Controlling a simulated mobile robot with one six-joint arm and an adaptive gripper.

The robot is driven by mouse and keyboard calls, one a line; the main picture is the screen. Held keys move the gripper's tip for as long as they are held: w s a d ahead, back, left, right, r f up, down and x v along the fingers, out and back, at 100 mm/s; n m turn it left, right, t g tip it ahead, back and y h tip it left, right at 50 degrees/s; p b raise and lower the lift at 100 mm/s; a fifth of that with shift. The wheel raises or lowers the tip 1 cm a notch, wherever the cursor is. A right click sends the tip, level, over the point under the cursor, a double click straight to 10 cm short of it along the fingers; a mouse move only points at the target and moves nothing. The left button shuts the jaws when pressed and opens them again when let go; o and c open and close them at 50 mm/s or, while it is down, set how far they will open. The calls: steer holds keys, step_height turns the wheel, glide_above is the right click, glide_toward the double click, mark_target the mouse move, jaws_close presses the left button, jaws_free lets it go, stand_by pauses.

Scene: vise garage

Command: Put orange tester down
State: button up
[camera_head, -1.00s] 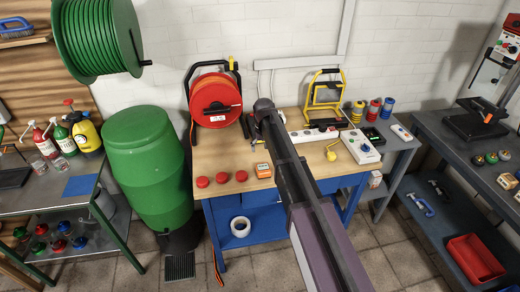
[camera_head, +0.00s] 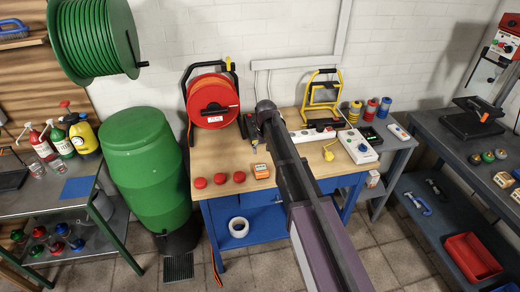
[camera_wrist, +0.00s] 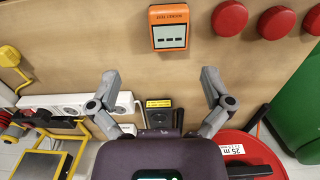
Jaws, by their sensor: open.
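The orange tester (camera_head: 262,171) lies on the wooden top of the blue workbench, near its front edge and just left of my arm. In the head view the fingers are hidden behind my arm.
Three red round caps (camera_head: 220,179) lie in a row left of the tester. A red cable reel (camera_head: 213,100) stands behind them. A white power strip (camera_head: 313,135), a yellow work lamp (camera_head: 324,92) and a white control box (camera_head: 359,146) stand to the right. Bare wood lies between caps and reel.

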steer(key=s+d+m, duration=0.3)
steer(key=s+d, duration=1.7)
steer(key=s, duration=0.4)
steer(key=shift+s, duration=0.35)
